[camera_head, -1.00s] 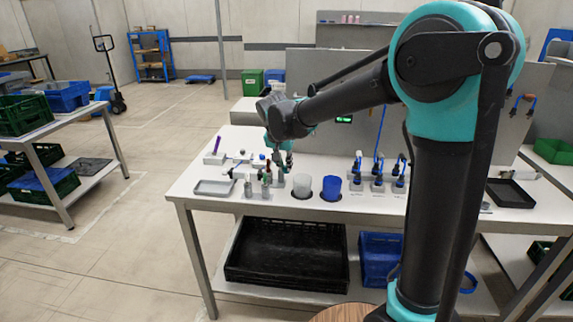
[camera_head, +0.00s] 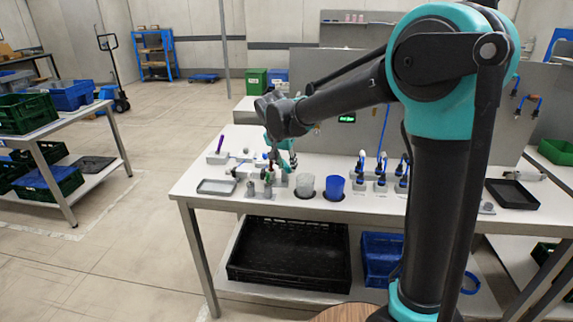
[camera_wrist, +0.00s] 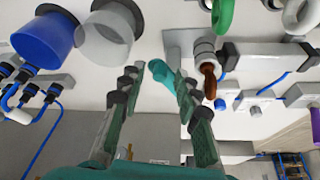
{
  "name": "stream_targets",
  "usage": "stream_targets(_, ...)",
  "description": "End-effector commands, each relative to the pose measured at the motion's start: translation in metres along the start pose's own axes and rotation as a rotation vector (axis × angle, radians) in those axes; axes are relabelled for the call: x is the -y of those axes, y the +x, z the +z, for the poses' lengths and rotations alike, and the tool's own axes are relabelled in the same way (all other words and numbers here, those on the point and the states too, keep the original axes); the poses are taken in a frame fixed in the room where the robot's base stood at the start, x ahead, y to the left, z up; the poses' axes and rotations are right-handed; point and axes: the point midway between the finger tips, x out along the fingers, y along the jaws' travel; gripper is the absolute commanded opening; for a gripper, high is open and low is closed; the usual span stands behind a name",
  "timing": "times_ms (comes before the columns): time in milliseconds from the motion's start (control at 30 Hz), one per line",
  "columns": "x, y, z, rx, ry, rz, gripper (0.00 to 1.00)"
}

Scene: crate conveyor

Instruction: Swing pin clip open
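My gripper (camera_wrist: 157,84) points down over the workbench with its two fingers apart, so it is open. In the head view my gripper (camera_head: 281,160) is above the fixtures left of the cups. A teal lever-like piece (camera_wrist: 165,76) shows between the fingertips in the wrist view; contact cannot be told. Just right of the right finger is a grey fitting (camera_wrist: 204,48) with a brown handle-like part (camera_wrist: 208,78), on a grey plate. I cannot tell for certain which piece is the pin clip. The fingers hide part of the fixture area.
A clear cup (camera_head: 305,185) and a blue cup (camera_head: 333,187) stand close right of my gripper. Blue-cabled plugs (camera_head: 381,175) are further right. A grey tray (camera_head: 216,187) lies at the left bench edge. A purple part (camera_wrist: 300,95) and a green ring (camera_wrist: 222,14) are near the fitting.

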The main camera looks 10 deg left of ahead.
Motion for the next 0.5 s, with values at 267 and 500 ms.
stream_targets(267, 0.0, -0.001, 0.0, 0.0, 0.0, 0.0, 0.35)
stream_targets(500, 0.0, -0.026, 0.0, 0.0, -0.002, 0.0, 0.35)
